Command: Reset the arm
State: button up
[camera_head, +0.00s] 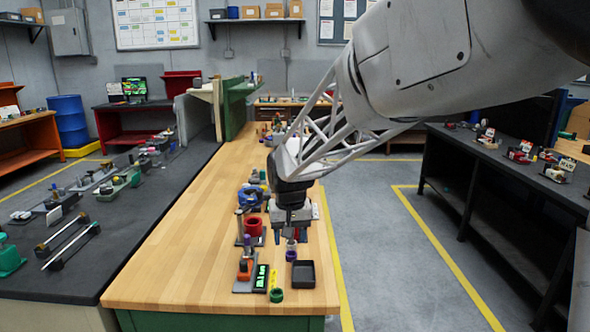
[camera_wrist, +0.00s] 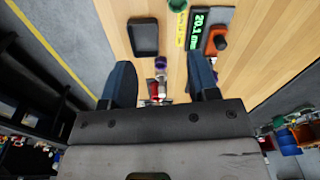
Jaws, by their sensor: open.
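My gripper (camera_head: 291,236) hangs fingers-down over the near end of the wooden workbench (camera_head: 190,235). In the wrist view my gripper (camera_wrist: 163,72) shows two dark fingers spread apart. A small purple and metallic part (camera_wrist: 160,63) shows between the fingers; a purple piece (camera_head: 291,255) shows just below my gripper in the head view. I cannot tell whether the fingers touch it. The arm reaches in from the upper right, bent down toward the bench.
A black tray (camera_head: 303,275) lies near the bench's front edge, beside a green ring (camera_head: 277,295) and a gauge with a green display (camera_head: 261,277). A red cylindrical holder (camera_head: 253,226) stands behind. The bench's left part is clear. A dark bench (camera_head: 495,165) stands right.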

jog(key=s+d+r+m+t, duration=0.1)
jog(key=s+d+r, duration=0.1)
jog(key=s+d, duration=0.6)
jog(key=s+d+r, duration=0.3)
jog(key=s+d, duration=0.2)
jog(key=s, duration=0.4)
jog(key=s+d+f, duration=0.1)
jog(key=s+d, duration=0.2)
jog(key=s, duration=0.5)
jog(key=s+d+f+m, duration=0.1)
jog(key=s+d, duration=0.3)
jog(key=s, duration=0.4)
jog(key=shift+s+f+t, duration=0.35)
jog(key=shift+f+t, duration=0.05)
jog(key=shift+f, duration=0.15)
